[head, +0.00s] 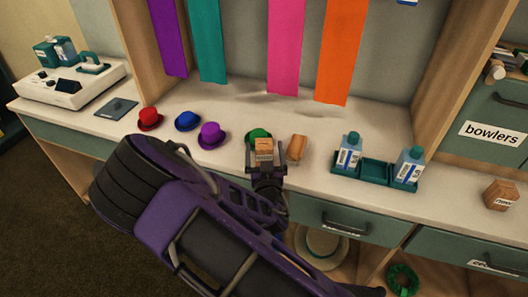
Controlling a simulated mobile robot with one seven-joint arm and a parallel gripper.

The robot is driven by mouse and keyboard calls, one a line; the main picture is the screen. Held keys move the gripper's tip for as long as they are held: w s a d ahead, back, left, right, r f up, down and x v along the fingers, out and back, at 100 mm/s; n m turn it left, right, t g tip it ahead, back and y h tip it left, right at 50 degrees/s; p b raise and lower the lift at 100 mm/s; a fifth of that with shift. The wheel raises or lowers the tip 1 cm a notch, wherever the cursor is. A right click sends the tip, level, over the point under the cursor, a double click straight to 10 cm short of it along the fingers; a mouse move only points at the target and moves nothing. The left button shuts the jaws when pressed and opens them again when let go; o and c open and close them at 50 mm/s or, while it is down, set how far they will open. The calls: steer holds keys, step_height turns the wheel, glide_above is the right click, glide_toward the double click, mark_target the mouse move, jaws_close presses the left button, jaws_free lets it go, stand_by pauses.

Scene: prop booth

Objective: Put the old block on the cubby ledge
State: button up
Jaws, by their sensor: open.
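A wooden block (263,146) with a pale, unreadable label stands at my gripper (265,152), above the counter's front part. My gripper is open, its two fingers at the left and right sides of this block; contact cannot be told. A plain-looking wooden block (297,148) lies just to the right on the counter. A third wooden block (500,195), labelled "new", sits at the far right of the counter. No label reading "old" is legible. I cannot tell for sure which surface is the cubby ledge; a shelf (515,84) with rolled items shows at upper right.
Red (149,119), blue (187,121), purple (212,135) and green (258,134) hats line the counter (330,180). A teal tray (375,173) holds two bottles right of the gripper. Ribbons hang behind. The counter between the tray and the "new" block is clear.

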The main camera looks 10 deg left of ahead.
steer(key=shift+x, duration=1.15)
jaws_close()
